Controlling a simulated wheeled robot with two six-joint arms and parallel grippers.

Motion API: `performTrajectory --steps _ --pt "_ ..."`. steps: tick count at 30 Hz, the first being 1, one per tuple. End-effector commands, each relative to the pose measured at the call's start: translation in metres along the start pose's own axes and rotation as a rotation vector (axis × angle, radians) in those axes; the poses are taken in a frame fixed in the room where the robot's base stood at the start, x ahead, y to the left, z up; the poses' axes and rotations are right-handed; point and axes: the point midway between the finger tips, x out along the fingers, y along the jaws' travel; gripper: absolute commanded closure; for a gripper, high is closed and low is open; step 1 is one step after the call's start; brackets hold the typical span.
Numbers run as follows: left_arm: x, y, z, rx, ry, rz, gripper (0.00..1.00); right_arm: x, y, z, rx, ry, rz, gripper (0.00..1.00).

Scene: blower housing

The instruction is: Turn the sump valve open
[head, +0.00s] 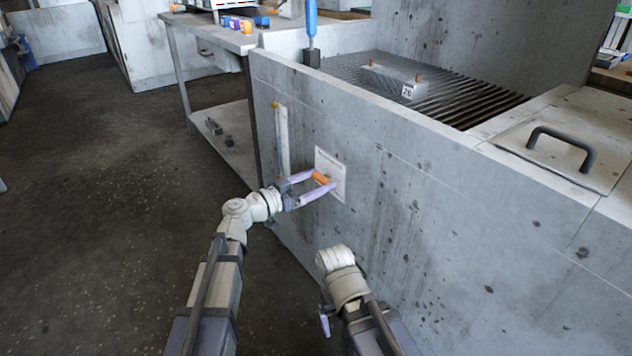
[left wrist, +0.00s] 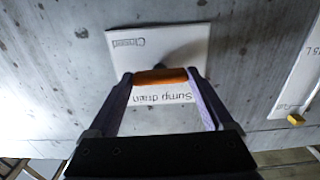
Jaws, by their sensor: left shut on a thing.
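The sump valve's orange handle (head: 321,178) stands out from a white label plate (head: 338,182) on the side of the grey housing. In the left wrist view the handle (left wrist: 160,76) lies level across the picture, and the plate (left wrist: 120,45) behind it reads "Sump drain", upside down. My left gripper (head: 320,182) is shut on the handle, with one purple finger at each end of it in the left wrist view (left wrist: 160,82). The valve stem is mostly hidden behind the handle. My right arm is low in the head view; its gripper (head: 326,322) shows only in small part.
The grey housing wall (head: 420,210) rises close in front of both arms. A gauge strip (head: 282,140) is fixed left of the plate. A slatted grate (head: 465,95) bears a block marked 26 (head: 392,82). A lid with a black handle (head: 548,143) is at right. Floor at left is clear.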

Motion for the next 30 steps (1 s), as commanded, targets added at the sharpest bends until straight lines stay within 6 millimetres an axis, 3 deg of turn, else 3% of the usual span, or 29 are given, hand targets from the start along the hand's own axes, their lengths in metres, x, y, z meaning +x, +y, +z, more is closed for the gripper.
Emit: performTrajectory --steps 8,30 --pt "-0.0003 -0.0002 0.0001 -0.143 0.000 0.000 0.71 0.0001 0.0000 0.0000 0.000 0.000 0.000 0.18" --pt "-0.0004 -0.0010 0.0006 -0.838 0.000 0.000 0.71 0.0006 -0.0001 0.0000 0.000 0.000 0.000 0.18"
